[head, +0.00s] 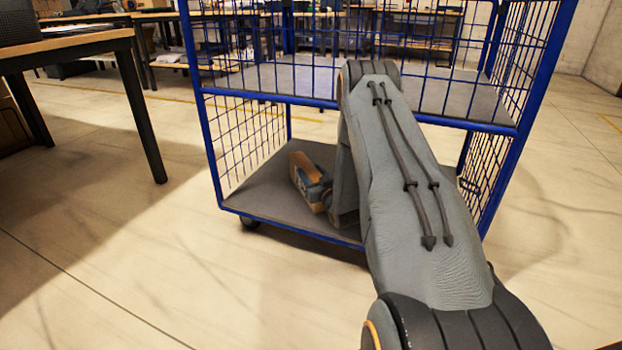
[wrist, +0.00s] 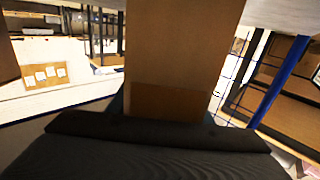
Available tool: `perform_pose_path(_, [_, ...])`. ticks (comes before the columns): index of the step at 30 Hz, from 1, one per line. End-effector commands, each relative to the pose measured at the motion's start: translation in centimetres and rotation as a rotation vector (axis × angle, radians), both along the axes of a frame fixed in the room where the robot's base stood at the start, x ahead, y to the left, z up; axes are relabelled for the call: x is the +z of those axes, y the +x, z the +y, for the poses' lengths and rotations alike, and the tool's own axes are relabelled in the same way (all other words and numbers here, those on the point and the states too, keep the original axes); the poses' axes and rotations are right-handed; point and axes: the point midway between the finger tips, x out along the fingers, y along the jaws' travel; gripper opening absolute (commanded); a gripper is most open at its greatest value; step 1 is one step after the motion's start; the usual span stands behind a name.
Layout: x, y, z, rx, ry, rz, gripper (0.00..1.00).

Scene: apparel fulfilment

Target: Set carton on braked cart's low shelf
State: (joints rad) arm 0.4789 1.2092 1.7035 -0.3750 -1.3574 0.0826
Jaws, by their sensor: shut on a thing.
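The blue wire-sided cart (head: 215,150) stands in front of me with a grey upper shelf and a grey low shelf (head: 262,196). My arm reaches into the space between the two shelves. My gripper (head: 314,186) is shut on the brown carton (head: 304,163), over the left-middle part of the low shelf. My arm hides part of the carton and gripper. I cannot tell whether the carton touches the shelf. In the wrist view, the carton (wrist: 182,50) stands out from the dark gripper body and fills the middle; the fingertips are not clear.
The upper shelf (head: 310,82) is bare and lies above my gripper. Mesh panels close the cart's sides. A dark-legged table (head: 70,42) stands at the left. The low shelf is bare left of the carton; my arm covers much of its right part.

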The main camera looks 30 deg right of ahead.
Motion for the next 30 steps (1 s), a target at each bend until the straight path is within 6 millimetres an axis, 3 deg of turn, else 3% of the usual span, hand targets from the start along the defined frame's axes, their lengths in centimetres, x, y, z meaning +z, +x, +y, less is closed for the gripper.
perform_pose_path(11, [-0.4, 0.1, 0.0, 0.0, -0.001, -0.004, 0.0])
perform_pose_path(12, [-0.4, 0.0, 0.0, 0.0, 0.0, -0.001, 0.52])
perform_pose_path(14, [-0.4, 0.0, 0.0, 0.0, 0.0, 0.0, 0.62])
perform_pose_path(24, [-0.2, 0.0, 0.0, 0.0, 0.0, -0.001, 0.64])
perform_pose_path(30, [-0.2, -2.3, 0.2, -0.001, 0.002, 0.003, 0.64])
